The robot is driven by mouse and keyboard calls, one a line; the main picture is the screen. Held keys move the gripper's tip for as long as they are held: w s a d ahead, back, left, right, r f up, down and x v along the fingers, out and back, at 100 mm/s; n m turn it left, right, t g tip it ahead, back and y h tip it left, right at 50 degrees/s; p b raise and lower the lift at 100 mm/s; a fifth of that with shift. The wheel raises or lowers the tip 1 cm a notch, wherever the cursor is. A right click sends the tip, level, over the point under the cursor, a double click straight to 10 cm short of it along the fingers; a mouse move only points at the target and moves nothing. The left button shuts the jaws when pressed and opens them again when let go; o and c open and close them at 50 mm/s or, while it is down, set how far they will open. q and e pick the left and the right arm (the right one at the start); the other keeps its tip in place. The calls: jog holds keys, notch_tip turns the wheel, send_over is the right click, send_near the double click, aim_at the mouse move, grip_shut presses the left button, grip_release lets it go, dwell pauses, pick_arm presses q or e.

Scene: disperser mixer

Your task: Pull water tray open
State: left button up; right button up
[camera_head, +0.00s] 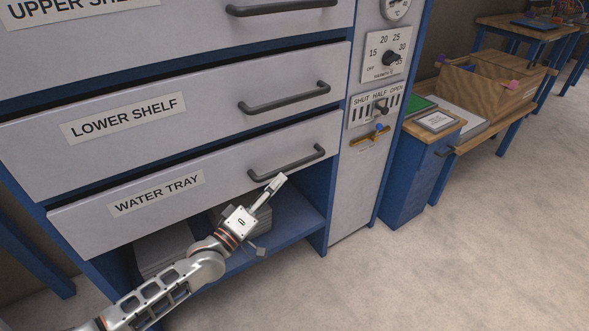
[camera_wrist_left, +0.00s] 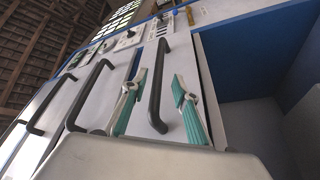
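The water tray (camera_head: 115,219) is the lowest labelled drawer front of a pale grey and blue cabinet, with a dark bar handle (camera_head: 287,163) at its right. How far the drawer stands out is hard to tell. My left gripper (camera_head: 275,187) is just below and in front of this handle in the head view. In the left wrist view its two green-padded fingers (camera_wrist_left: 160,76) are spread apart, and the nearest bar handle (camera_wrist_left: 156,95) shows between them. No clear contact shows. My right gripper is not in view.
The lower shelf drawer (camera_head: 95,143) with its own handle is above. An open blue compartment (camera_head: 285,222) lies below the tray. A control panel (camera_head: 374,108) with a dial and lever is at the right, beside a blue stand and bench. The floor in front is clear.

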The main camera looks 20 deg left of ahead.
aim_at(292, 164)
pick_arm(q)
jog(key=shift+b+x, duration=0.55)
jog(key=shift+x, duration=3.35)
grip_shut()
